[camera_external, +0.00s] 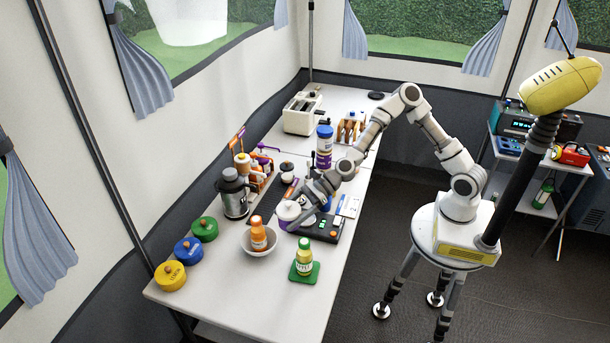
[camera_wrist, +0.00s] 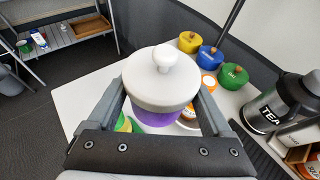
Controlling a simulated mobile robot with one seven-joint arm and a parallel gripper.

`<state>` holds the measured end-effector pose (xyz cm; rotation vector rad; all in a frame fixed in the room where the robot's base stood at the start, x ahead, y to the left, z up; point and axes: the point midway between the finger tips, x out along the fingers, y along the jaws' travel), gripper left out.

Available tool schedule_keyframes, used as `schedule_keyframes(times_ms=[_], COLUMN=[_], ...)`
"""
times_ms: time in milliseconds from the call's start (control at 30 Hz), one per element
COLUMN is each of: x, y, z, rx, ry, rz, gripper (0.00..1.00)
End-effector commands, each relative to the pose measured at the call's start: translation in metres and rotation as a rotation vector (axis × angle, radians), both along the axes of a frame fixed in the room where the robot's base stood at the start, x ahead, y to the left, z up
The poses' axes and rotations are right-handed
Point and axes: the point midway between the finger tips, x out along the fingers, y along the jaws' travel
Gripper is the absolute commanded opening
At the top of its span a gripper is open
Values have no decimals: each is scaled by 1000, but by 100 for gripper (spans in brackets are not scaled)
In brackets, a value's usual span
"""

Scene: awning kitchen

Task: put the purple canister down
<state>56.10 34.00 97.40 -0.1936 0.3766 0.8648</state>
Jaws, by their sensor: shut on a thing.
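The purple canister has a white lid with a round knob. In the wrist view the canister (camera_wrist: 160,82) stands between the two fingers of my gripper (camera_wrist: 165,100), which is shut on it. In the external view the canister (camera_external: 289,213) is at my gripper (camera_external: 302,205), over the middle of the white table (camera_external: 225,282). It is upright or nearly so. A dark device lies just to its right and a white bowl is in front of it. I cannot tell whether its base touches the table.
A white bowl (camera_external: 259,244) holds an orange-capped bottle. A green-capped bottle (camera_external: 304,257) stands on a green coaster. A dark device (camera_external: 322,229) lies near the right edge. Yellow, blue and green (camera_external: 204,229) tins and a tea flask (camera_external: 233,193) stand left. The front table corner is clear.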

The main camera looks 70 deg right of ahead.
Motion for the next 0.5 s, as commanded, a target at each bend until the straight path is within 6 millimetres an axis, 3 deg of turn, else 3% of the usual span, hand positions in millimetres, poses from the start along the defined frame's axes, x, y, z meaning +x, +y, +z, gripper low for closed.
schedule_keyframes(times_ms=[33, 100, 500], x=[6, 10, 8], y=[-22, -47, -182], z=[3, 2, 8], rx=[2, 2, 12], ry=[4, 7, 6], rz=[-16, -27, -95], gripper=[0, 0, 0])
